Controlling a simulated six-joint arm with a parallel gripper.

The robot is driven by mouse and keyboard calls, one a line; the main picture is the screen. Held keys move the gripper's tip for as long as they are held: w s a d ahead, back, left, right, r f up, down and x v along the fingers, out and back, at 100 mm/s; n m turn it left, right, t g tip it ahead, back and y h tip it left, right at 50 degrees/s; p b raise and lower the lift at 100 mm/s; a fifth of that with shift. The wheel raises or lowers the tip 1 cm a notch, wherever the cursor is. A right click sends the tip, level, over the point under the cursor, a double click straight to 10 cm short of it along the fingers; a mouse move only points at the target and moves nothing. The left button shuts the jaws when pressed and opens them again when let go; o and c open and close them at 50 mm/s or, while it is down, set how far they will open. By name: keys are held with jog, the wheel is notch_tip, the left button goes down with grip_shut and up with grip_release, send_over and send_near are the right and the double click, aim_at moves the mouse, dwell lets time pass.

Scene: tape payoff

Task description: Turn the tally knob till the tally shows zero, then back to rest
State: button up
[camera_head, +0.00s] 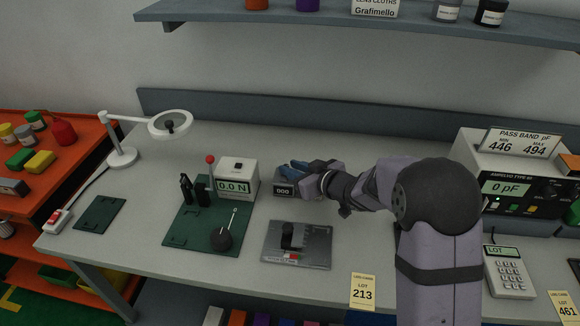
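The tally (284,190) is a small dark box on the bench, right of the white force gauge. Its display seems to read 000, though the digits are small. My gripper (300,167), with blue fingers, is directly above and behind the tally, its arm reaching in from the right. The tally knob cannot be made out; my fingers may cover it. I cannot tell whether the fingers are closed on anything.
The white gauge (236,178) reading 0.0 N stands close left of the tally on a green board (190,240). A metal plate (310,255) with a dark block lies in front. A magnifier lamp (170,123) stands back left, the capacitance meter (510,180) right.

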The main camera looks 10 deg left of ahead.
jog(key=shift+w+a+f, duration=0.25)
jog(key=shift+w+a, duration=0.15)
jog(key=shift+a, duration=0.05)
jog(key=shift+c, duration=0.5)
grip_shut()
